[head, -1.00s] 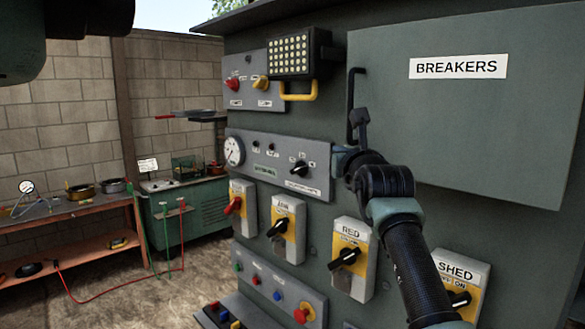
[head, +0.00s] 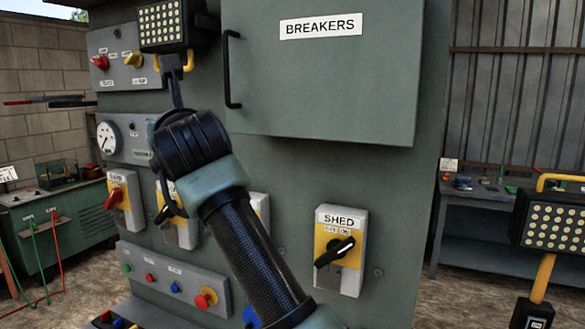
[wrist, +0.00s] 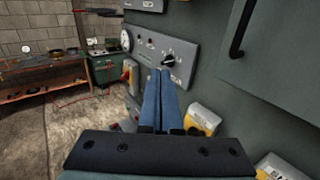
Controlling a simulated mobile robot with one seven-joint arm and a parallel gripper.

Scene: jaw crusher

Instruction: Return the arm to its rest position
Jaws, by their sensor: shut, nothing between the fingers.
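My gripper (wrist: 160,75) is shut and empty in the wrist view, its two blue fingers side by side, pointing towards the panel's grey gauge plate (wrist: 178,55). In the head view my wrist hides the fingers. My arm rises from the bottom middle of that view to the wrist at upper left, in front of the green control panel (head: 300,185). The arm covers part of the switch row. I cannot tell from the pictures how far the fingers are from the panel.
The breakers cabinet (head: 330,80) juts out with a black handle (head: 230,70). The SHED switch (head: 341,250) is right of my arm. A lamp (head: 163,25) hangs above my wrist. A work lamp (head: 552,225) stands at right. Open floor (head: 440,295) lies between panel and lamp.

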